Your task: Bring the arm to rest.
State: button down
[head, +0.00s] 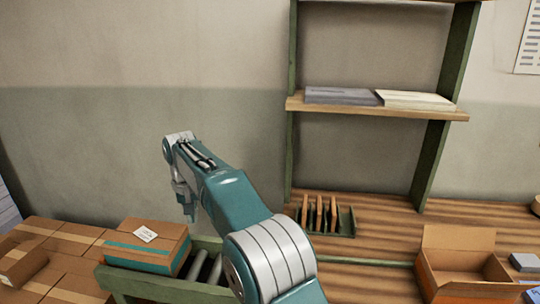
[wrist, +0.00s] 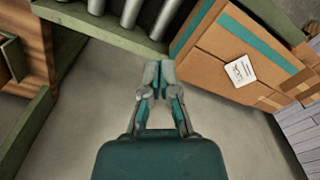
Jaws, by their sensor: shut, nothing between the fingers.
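My arm, teal and grey, reaches up and forward in the head view and bends down at its far end. My gripper (head: 188,203) hangs there, pointing down, in front of the bare wall and above the boxes. In the wrist view my gripper (wrist: 158,72) has its fingertips together with nothing held. It is apart from the roller stand and the carton around it.
A taped carton with a white label (head: 148,245) sits on a green roller stand (head: 212,243). More cartons (head: 60,240) lie at the left. A wooden desk holds a rack (head: 325,222) and an open box (head: 460,262). Shelves (head: 375,108) stand behind.

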jog(key=s+d+r+m+t, duration=0.1)
jog(key=s+d+r, duration=0.5)
jog(key=d, duration=0.3)
jog(key=s+d+r+m+t, duration=0.1)
jog(key=s+d+r+t, duration=0.1)
jog(key=s+d+r, duration=0.6)
jog(key=s+d+f, duration=0.3)
jog(key=s+d, duration=0.1)
jog(key=s, duration=0.2)
jog(key=s+d+f+t, duration=0.1)
jog(key=s+d+f, duration=0.3)
jog(key=s, duration=0.3)
jog(key=s+d+f+m+t, duration=0.1)
jog(key=s+d+f, duration=0.2)
jog(key=s, duration=0.3)
jog(key=shift+s+d+f, duration=0.2)
jog(key=shift+d+f, duration=0.1)
jog(key=shift+d, duration=0.6)
